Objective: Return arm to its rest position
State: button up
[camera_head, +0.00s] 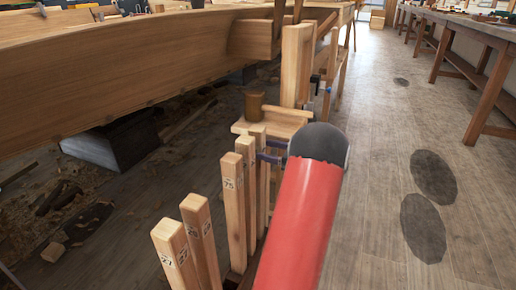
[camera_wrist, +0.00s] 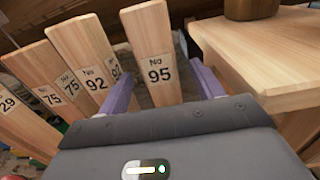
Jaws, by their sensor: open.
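My red arm reaches forward in the head view, and my gripper (camera_head: 268,151) is at its far end beside a row of upright wooden staves. In the wrist view my gripper (camera_wrist: 163,88) has its two purple fingers apart. A stave marked No 95 (camera_wrist: 157,45) stands in the gap between them; I cannot tell whether either finger touches it. The left finger is close to a stave marked 92 (camera_wrist: 90,55). Other numbered staves (camera_head: 232,195) stand nearer to me in the head view. My arm hides part of the row.
A small wooden shelf (camera_head: 290,117) with a brown cylinder (camera_head: 254,105) on it is just beyond my gripper; the shelf (camera_wrist: 265,50) is close to the right finger. A planked hull (camera_head: 120,65) spans the left. Clear floor (camera_head: 385,150) lies right, with benches (camera_head: 480,32) beyond.

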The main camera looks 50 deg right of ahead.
jog(key=shift+v, duration=0.8)
